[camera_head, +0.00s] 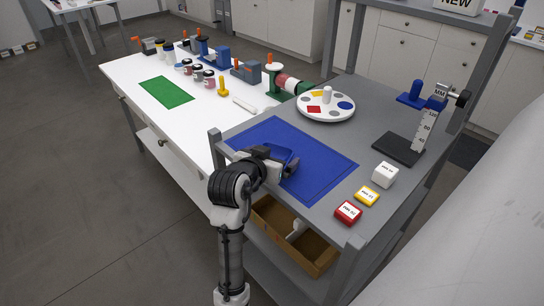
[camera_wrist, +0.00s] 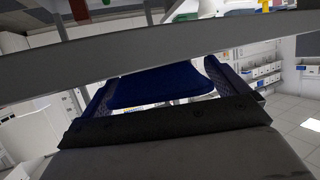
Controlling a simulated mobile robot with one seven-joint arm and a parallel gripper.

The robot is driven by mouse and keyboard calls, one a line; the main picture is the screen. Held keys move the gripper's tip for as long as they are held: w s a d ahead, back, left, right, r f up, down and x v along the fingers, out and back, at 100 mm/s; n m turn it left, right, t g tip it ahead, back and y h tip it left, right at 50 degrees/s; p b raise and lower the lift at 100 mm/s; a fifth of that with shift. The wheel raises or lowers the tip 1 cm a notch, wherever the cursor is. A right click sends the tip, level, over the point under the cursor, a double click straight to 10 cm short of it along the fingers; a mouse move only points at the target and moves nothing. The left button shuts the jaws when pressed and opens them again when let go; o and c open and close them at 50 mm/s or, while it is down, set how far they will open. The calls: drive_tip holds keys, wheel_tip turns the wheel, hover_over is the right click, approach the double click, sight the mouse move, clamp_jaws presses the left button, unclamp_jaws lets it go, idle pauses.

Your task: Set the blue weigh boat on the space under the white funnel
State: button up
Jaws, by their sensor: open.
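My gripper (camera_head: 283,160) is low over the blue mat (camera_head: 310,158) on the grey table, its jaws open. In the wrist view, a dark blue shape with a rounded edge (camera_wrist: 160,86) lies between the two spread fingers (camera_wrist: 158,95). It may be the blue weigh boat, but I cannot tell whether the fingers touch it. In the head view, my gripper hides most of that spot. I cannot make out a white funnel for certain. A white round tray (camera_head: 313,113) with coloured spots and a white upright piece at its centre stands behind the mat.
A white block (camera_head: 384,175), a yellow box (camera_head: 366,196) and a red box (camera_head: 347,212) sit at right. A height gauge (camera_head: 424,128) stands behind them. Jars and tools crowd the white table (camera_head: 128,75), with a green mat (camera_head: 166,92). Grey posts rise at the table corners.

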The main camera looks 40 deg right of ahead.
drive_tip(key=shift+r, duration=0.2)
drive_tip(key=shift+s+a, duration=0.15)
drive_tip(key=shift+a, duration=0.2)
drive_tip(key=b+v, duration=0.5)
drive_tip(key=v, duration=0.6)
drive_tip(key=shift+r, duration=0.25)
drive_tip(key=shift+a, duration=0.1)
